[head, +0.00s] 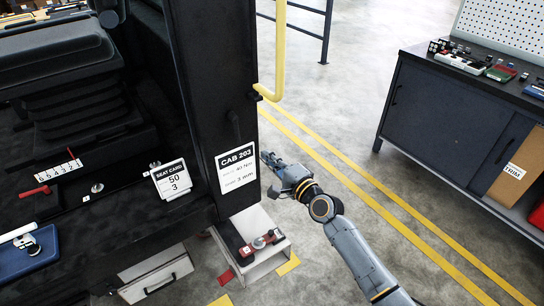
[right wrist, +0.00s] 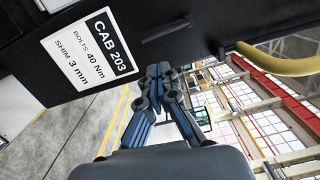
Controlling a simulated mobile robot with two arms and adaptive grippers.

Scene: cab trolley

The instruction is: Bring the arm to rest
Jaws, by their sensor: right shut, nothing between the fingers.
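My right arm comes in from the lower right of the head view. Its gripper (head: 268,160) is beside the dark cab post, just right of the CAB 203 card (head: 236,168). In the right wrist view the right gripper (right wrist: 158,70) has its fingertips together with nothing between them. The CAB 203 card (right wrist: 88,50) is to its left there, on the dark cab panel (right wrist: 40,88). I cannot tell from these views whether the gripper touches the cab. My left gripper is not in view.
A yellow handrail (head: 279,55) hangs from the cab post, above the right gripper. A step (head: 262,262) with red and grey parts stands below. A dark workbench (head: 440,115) with tools is at the right. The floor between cab and bench is clear.

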